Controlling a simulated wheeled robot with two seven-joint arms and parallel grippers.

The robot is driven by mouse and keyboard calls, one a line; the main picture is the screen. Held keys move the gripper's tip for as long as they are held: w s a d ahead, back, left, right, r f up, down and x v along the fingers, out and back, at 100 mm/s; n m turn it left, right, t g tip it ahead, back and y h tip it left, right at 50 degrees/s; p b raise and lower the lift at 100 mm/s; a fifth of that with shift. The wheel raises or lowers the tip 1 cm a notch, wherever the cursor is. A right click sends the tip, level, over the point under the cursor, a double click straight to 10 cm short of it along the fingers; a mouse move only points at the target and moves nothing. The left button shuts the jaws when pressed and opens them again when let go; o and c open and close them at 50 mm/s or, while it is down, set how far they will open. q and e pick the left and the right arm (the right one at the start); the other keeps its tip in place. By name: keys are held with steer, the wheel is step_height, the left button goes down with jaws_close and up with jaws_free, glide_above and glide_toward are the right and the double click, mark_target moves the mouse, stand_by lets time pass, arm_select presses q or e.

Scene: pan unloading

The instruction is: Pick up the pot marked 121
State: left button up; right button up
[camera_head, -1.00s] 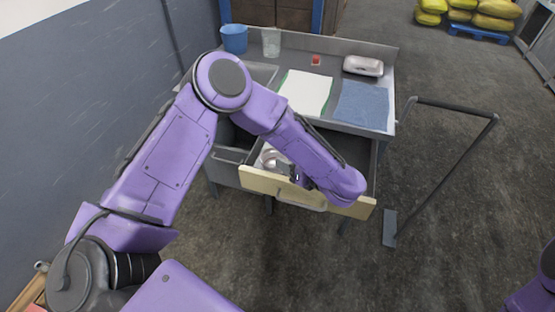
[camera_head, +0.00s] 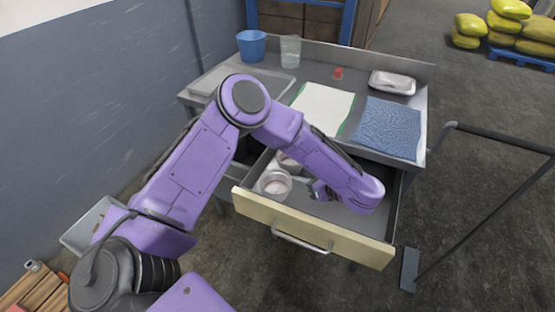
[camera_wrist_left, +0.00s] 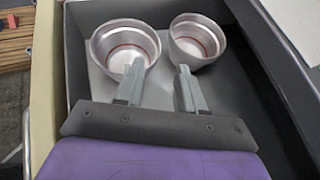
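Two round metal pots sit side by side in the open drawer: a nearer one (camera_head: 275,184) and a farther one (camera_head: 288,162) partly behind my arm. The left wrist view shows the left pot (camera_wrist_left: 112,42) and the right pot (camera_wrist_left: 195,36), both open-topped with a reddish ring inside. I cannot read a mark on either. My left gripper (camera_head: 318,190) is over the drawer, to the right of the pots. In the left wrist view its fingers (camera_wrist_left: 160,66) are apart with nothing between them; their tips overlap the pots' near sides in the picture. My right gripper is out of view.
The drawer's pale front (camera_head: 310,232) has a metal handle (camera_head: 300,241). Above is a metal counter with a blue cup (camera_head: 252,46), a clear beaker (camera_head: 290,52), a white cloth (camera_head: 323,108) and a blue towel (camera_head: 388,127). A dark rail (camera_head: 490,220) stands at the right.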

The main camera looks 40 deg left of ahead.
mark_target(289, 174)
arm_select(q)
steer(key=x, duration=0.2)
steer(key=p+x, duration=0.1)
steer(key=x, duration=0.2)
steer(key=shift+s+a+r+p, duration=0.15)
steer(key=shift+s+p, duration=0.05)
steer(key=shift+p, duration=0.1)
steer(key=shift+w+a+f, duration=0.1)
steer(key=shift+a+f, duration=0.2)
steer(key=shift+f, duration=0.05)
steer(key=shift+d+r, duration=0.1)
jaws_close()
